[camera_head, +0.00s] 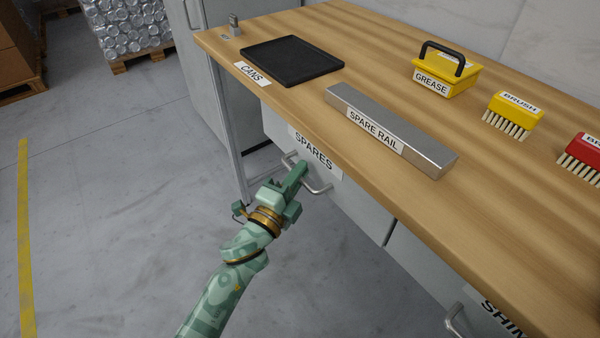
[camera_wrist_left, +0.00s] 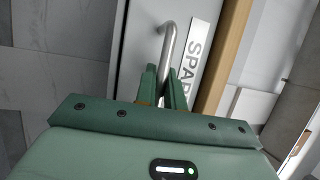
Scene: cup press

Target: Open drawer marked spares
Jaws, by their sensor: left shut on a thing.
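The spares drawer (camera_head: 278,128) is under the left part of the bench top, with a SPARES label (camera_head: 314,152) on its front. Its silver bar handle (camera_head: 321,190) sits below the label. My left gripper (camera_head: 298,172) is at the handle, shut on it. In the left wrist view the two green fingers (camera_wrist_left: 165,88) lie on either side of the handle bar (camera_wrist_left: 168,40), with the label (camera_wrist_left: 193,62) beside it. The drawer front looks about flush with the bench. My right gripper is not in view.
A second drawer, labelled SHIM in part, has a handle (camera_head: 454,318) at lower right. On the bench top (camera_head: 240,110) are a black tray (camera_head: 292,60), a spare rail (camera_head: 390,128), a yellow grease box (camera_head: 445,78) and brushes (camera_head: 513,115). The floor (camera_head: 120,220) at left is clear.

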